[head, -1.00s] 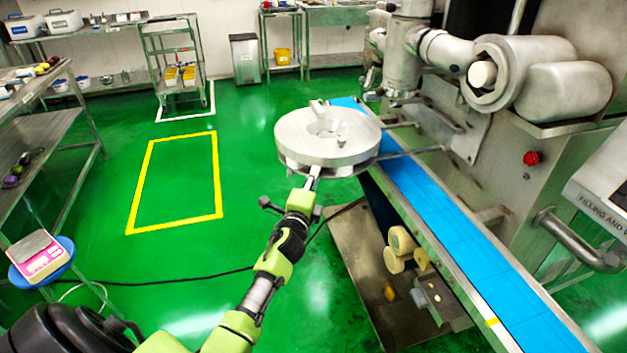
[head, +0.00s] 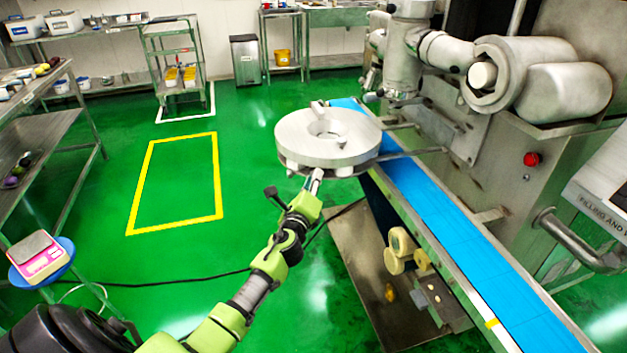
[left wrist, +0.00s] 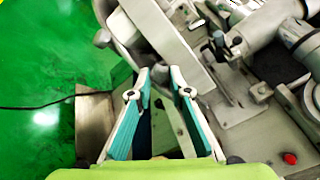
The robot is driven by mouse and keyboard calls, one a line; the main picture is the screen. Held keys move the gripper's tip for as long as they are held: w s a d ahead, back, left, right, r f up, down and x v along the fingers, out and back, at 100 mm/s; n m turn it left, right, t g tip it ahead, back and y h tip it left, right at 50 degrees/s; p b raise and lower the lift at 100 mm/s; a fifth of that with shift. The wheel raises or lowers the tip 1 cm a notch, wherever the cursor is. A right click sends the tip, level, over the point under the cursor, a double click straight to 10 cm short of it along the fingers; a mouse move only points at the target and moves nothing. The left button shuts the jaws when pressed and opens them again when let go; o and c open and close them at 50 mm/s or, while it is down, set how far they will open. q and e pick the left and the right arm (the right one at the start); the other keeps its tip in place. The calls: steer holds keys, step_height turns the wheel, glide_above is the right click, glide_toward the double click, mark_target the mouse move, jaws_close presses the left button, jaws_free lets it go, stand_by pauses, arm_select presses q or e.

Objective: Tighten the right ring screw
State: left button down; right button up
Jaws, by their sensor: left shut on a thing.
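The round grey ring (head: 290,145) with a centre opening sits beside the blue conveyor belt, level and raised above the floor. My left gripper (head: 316,176) reaches up to the ring's near lower edge and is shut on a small part there, apparently the right ring screw. The screw itself is too small and hidden to make out in the head view. In the left wrist view the two teal-padded fingers (left wrist: 160,80) converge on the part at the ring's edge. My right gripper is not in view.
The blue belt (head: 450,220) runs along the machine (head: 500,150) on the right. Metal rods (head: 415,153) reach from the machine to the ring. A red button (head: 532,159) is on the machine's side.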

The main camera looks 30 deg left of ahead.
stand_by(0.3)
arm_select(q)
steer(key=c, duration=1.9)
jaws_free()
steer(key=v, duration=1.2)
steer(key=shift+a, duration=0.1)
steer(key=s+d+f+n+g+h, duration=0.1)
steer(key=s+d+f+n+g, duration=0.2)
steer(key=f, duration=0.9)
steer(key=s+d+f+n+g+h, duration=0.15)
steer(key=s+f, duration=0.45)
steer(key=f, duration=0.6)
steer(key=s+d+f+n+g+h, duration=0.15)
steer(key=s+f+n+g, duration=0.25)
steer(key=f, duration=0.8)
steer(key=s+d+f+n+g, duration=0.2)
steer(key=s+f, duration=0.5)
steer(key=s, duration=0.5)
steer(key=s+d+f+n+g+h, duration=0.1)
steer(key=s+d+f+n+g, duration=0.2)
steer(key=s+f, duration=0.4)
steer(key=s+d+f+n+g+h, duration=0.1)
steer(key=s+d+f+n, duration=0.3)
steer(key=s, duration=1.3)
steer(key=shift+s+f+n+g, duration=0.2)
steer(key=shift+f+n+g, duration=0.55)
steer(key=shift+f, duration=0.7)
